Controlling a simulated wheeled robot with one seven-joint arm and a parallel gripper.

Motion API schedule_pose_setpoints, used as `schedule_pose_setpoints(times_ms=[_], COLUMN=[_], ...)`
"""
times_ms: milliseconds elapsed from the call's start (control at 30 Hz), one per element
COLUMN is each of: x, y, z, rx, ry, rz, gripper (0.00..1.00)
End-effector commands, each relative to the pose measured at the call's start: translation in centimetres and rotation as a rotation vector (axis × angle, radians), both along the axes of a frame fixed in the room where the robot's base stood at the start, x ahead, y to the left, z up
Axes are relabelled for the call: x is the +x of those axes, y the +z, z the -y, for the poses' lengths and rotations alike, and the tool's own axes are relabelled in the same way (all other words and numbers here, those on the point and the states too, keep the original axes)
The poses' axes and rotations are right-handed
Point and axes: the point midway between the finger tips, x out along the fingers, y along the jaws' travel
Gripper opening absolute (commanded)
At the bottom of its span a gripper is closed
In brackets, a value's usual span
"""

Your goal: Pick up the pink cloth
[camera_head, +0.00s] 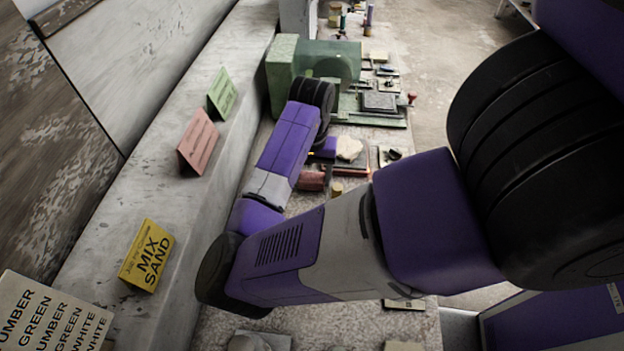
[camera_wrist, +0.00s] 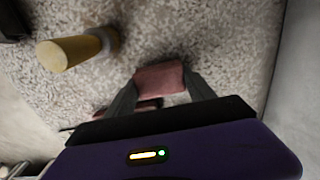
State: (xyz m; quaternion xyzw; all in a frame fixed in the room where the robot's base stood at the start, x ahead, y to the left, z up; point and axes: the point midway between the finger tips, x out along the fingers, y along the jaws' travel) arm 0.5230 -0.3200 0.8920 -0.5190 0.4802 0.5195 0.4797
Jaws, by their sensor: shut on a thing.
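The pink cloth (camera_wrist: 160,77) looks like a small folded pad and sits between the two fingertips of my gripper (camera_wrist: 161,88) in the wrist view. The fingers are shut on it. A darker reddish piece (camera_wrist: 142,107) shows below it between the fingers; I cannot tell if it is part of the same cloth. In the head view a dull reddish-pink piece (camera_head: 312,181) shows beside my arm, close to the wrist; my fingertips are hidden there. I cannot tell whether the cloth is clear of the speckled surface.
A yellow-tan cylinder (camera_wrist: 72,51) with a grey end stands left of the cloth. A green machine (camera_head: 300,62), a dark square block (camera_head: 379,102) and small tools crowd the bench further back. Signs, including a yellow one (camera_head: 146,256), stand on the ledge at left.

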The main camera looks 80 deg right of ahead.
Motion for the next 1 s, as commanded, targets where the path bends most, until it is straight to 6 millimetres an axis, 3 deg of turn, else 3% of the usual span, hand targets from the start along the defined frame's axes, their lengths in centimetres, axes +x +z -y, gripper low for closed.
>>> schedule_pose_setpoints(times_ms=[167,400,600,800,1000], x=[0.0,0.2,0.2,0.1,0.0], y=[3.6,10.9,15.2,17.6,18.3], z=[0.1,0.0,0.0,0.0,0.0], rx=[-0.004,0.000,0.000,-0.001,0.000], ry=[-0.003,-0.005,-0.003,-0.002,-0.001], rz=[0.002,0.010,0.007,0.004,0.002], gripper=[0.24,0.24,0.24,0.24,0.24])
